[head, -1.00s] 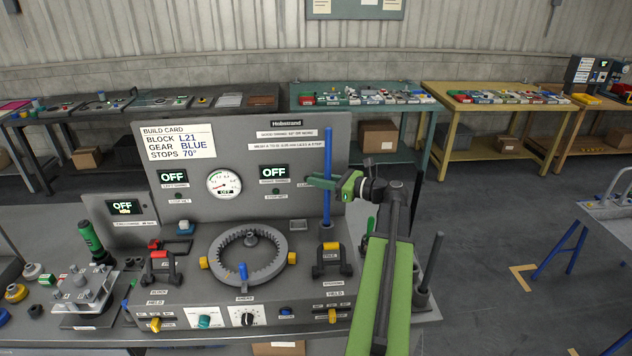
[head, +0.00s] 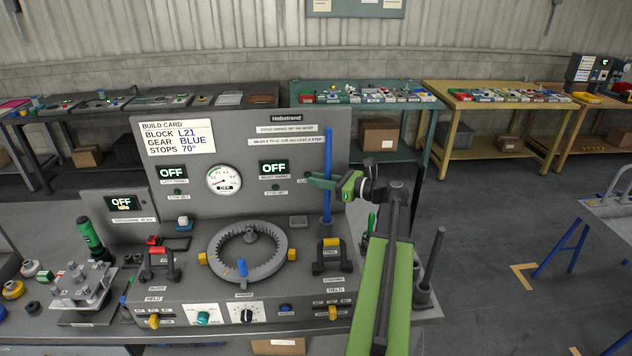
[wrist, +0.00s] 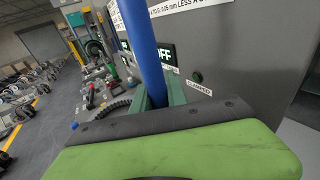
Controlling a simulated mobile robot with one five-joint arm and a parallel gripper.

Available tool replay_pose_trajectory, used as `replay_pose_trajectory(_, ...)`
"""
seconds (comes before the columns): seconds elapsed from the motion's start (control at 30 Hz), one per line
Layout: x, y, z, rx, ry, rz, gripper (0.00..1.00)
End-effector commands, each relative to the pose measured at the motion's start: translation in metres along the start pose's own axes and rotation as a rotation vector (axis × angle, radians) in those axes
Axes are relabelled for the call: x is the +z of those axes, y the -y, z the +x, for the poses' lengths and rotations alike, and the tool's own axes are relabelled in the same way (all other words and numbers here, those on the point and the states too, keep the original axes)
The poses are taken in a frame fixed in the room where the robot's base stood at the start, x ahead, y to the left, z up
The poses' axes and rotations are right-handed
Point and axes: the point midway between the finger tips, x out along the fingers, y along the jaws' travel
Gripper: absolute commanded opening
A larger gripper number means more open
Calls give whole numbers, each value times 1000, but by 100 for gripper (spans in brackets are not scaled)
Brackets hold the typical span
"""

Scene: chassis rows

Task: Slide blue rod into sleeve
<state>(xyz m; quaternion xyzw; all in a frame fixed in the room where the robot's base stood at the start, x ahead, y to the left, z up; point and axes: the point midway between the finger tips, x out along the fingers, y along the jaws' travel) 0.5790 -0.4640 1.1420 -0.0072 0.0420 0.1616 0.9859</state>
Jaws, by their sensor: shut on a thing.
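A long blue rod (head: 327,150) stands about upright in front of the right part of the grey test panel. My gripper (head: 324,181) is shut on it around mid-height, reaching in from the right. In the wrist view the rod (wrist: 145,50) rises between the green jaws (wrist: 158,97). Its lower end is hidden by the gripper in the wrist view; in the head view it comes down behind a black clamp with a yellow top (head: 331,256). I cannot tell for sure which part is the sleeve, or whether the rod's lower end touches anything.
A toothed grey ring (head: 247,255) sits on the console left of the rod. A clamp with a red top (head: 160,262) stands farther left. A grey upright rod in a holder (head: 432,262) stands right of my arm. The panel (head: 300,205) is close behind the rod.

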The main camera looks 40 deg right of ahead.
Motion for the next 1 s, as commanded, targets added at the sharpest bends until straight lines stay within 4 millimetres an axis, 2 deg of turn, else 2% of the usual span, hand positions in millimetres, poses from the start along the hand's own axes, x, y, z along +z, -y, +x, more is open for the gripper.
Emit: replay_pose_trajectory(1.0,-32,0,2,0,1,0,0)
